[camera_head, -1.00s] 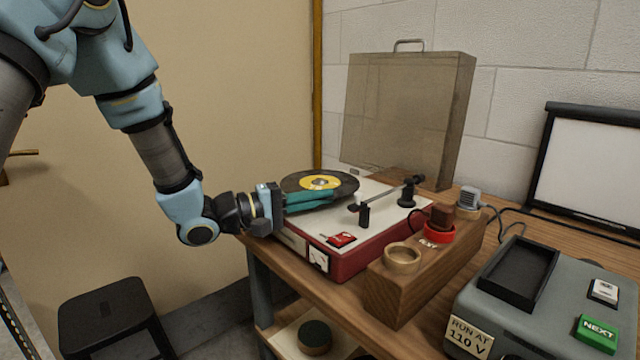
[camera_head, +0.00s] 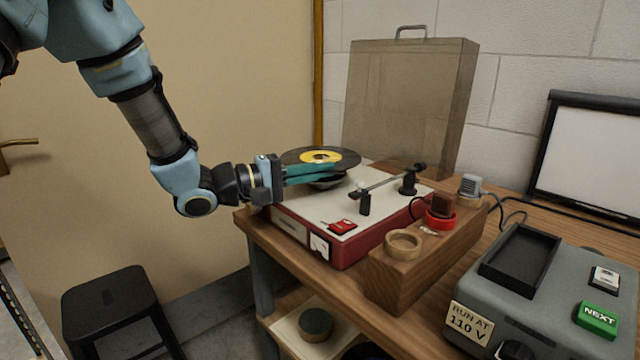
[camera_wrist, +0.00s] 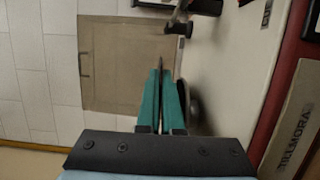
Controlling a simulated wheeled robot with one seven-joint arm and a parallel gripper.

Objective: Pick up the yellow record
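The yellow record is a black disc with a yellow centre label (camera_head: 320,157); it stands level in the air, a little above the red and white record player (camera_head: 380,222). My gripper (camera_head: 332,173) comes in from the left, with its teal fingers closed on the near rim of the record. In the wrist view, the record (camera_wrist: 160,67) shows edge-on as a thin dark line between the two fingers of my gripper (camera_wrist: 160,76). The platter (camera_head: 327,184) shows below the record, partly hidden by the fingers.
The tonearm (camera_head: 385,186) lies right of the record. The upright smoky lid (camera_head: 405,110) stands behind. A wooden block (camera_head: 395,285) with a ring and a red holder, and a grey box (camera_head: 545,300), are at the right. A black stool (camera_head: 110,292) stands lower left.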

